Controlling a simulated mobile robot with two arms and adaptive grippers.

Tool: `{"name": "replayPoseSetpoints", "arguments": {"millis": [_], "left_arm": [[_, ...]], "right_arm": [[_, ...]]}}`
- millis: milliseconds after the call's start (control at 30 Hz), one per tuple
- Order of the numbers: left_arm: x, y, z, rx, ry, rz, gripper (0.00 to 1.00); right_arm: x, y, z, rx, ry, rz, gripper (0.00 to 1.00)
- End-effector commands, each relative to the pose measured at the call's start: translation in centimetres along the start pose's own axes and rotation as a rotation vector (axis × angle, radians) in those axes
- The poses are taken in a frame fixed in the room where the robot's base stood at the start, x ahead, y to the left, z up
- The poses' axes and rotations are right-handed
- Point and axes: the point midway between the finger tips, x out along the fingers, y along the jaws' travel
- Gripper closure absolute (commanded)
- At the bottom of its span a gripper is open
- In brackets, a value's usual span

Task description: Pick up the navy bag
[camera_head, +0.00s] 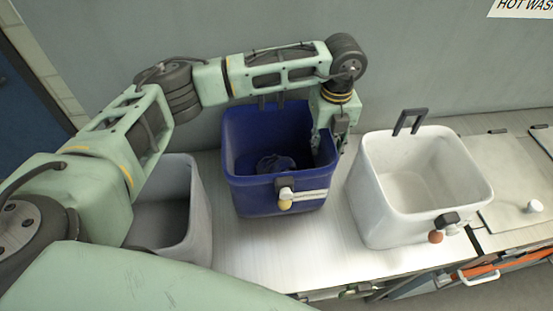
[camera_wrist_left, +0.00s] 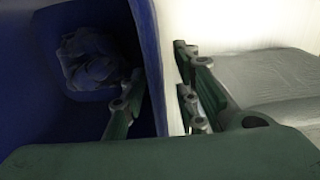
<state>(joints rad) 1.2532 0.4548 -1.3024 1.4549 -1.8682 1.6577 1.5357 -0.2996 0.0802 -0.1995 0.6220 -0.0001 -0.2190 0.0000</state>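The navy bag (camera_head: 252,198) stands upright on the counter between two other bags, with its mouth open and a white strap with a yellow toggle at the front. A crumpled dark blue thing (camera_head: 275,164) lies inside it. My left gripper (camera_head: 327,146) reaches down at the bag's right rim. In the left wrist view, the gripper (camera_wrist_left: 158,104) straddles the navy wall (camera_wrist_left: 149,60), one finger inside the bag and one outside. The fingers are apart, with a gap visible beside the wall. My right gripper is not in view.
A white bag (camera_head: 372,200) stands close on the right, with a dark handle at its back. A grey bag (camera_head: 200,215) stands on the left, partly behind my arm. The light counter (camera_head: 300,255) is bare in front. A wall rises behind.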

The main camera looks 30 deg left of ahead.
Motion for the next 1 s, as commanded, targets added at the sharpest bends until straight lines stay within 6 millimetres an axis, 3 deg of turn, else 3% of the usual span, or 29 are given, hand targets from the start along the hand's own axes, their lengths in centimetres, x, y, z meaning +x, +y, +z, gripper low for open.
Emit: {"name": "replayPoseSetpoints", "arguments": {"millis": [167,500,1000], "left_arm": [[0.05,-0.03,0.00,0.000,-0.001,0.000,0.72],[0.00,-0.03,0.01,0.000,-0.001,-0.001,1.00],[-0.05,-0.04,0.01,0.000,-0.001,-0.001,1.00]], "right_arm": [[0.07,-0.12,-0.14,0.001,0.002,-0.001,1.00],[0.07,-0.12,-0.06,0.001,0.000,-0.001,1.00],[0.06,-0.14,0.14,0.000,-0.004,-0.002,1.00]]}}
